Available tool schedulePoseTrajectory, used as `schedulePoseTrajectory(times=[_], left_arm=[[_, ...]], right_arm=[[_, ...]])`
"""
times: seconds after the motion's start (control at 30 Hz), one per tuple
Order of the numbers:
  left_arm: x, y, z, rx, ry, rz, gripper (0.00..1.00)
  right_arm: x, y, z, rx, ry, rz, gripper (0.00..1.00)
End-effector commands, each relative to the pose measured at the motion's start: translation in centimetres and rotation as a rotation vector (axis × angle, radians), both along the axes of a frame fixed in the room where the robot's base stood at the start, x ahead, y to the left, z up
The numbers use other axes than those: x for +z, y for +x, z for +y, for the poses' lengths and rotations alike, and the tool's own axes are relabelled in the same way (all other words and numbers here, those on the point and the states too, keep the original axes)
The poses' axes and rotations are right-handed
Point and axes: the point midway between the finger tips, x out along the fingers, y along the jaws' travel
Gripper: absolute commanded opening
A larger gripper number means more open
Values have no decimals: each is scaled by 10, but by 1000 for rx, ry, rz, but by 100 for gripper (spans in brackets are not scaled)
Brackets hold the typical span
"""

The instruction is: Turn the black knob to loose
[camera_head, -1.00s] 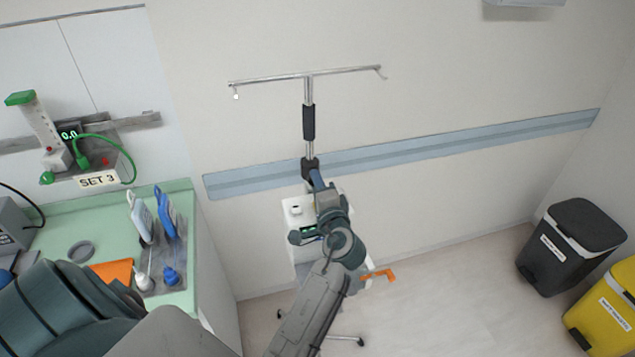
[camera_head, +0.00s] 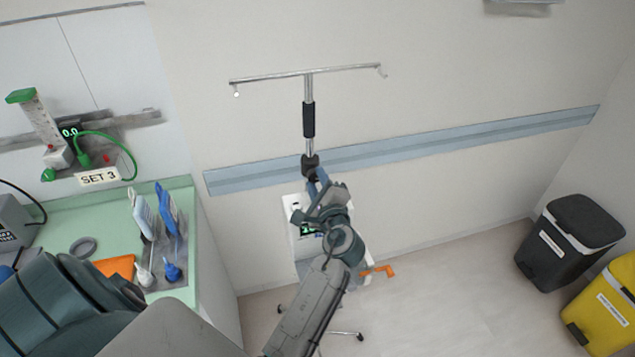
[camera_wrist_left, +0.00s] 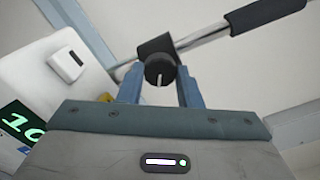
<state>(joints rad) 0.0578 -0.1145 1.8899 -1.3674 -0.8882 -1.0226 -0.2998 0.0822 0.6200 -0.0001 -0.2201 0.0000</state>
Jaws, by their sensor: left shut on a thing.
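The black knob (camera_wrist_left: 160,70) sits on the black clamp (camera_wrist_left: 156,47) of the metal drip pole (camera_wrist_left: 205,35). In the left wrist view the knob's white mark points down toward my gripper. My left gripper (camera_wrist_left: 158,78) has its two blue fingers on either side of the knob and is shut on it. In the head view the left gripper (camera_head: 315,174) reaches up to the clamp (camera_head: 310,160) from below, and the knob itself is hidden there. My right gripper is not in view.
A white device with a green display (camera_wrist_left: 18,120) hangs on the pole below the clamp, partly behind my arm. Black (camera_head: 570,240) and yellow (camera_head: 605,308) bins stand at the right.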

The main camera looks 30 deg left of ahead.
Motion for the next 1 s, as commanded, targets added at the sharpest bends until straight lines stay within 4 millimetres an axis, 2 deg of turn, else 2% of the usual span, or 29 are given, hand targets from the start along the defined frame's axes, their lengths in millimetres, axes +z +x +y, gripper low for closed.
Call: schedulePoseTrajectory(times=[0.43,0.47,0.53,0.57,1.0], left_arm=[[2,0,0,0,9,3,9],[2,0,0,0,9,3,37],[2,0,0,0,8,4,51],[2,0,0,0,8,4,54],[1,2,1,-2,6,5,54]], right_arm=[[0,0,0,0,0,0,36],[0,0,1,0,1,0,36],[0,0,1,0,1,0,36],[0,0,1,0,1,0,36],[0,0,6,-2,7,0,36]])
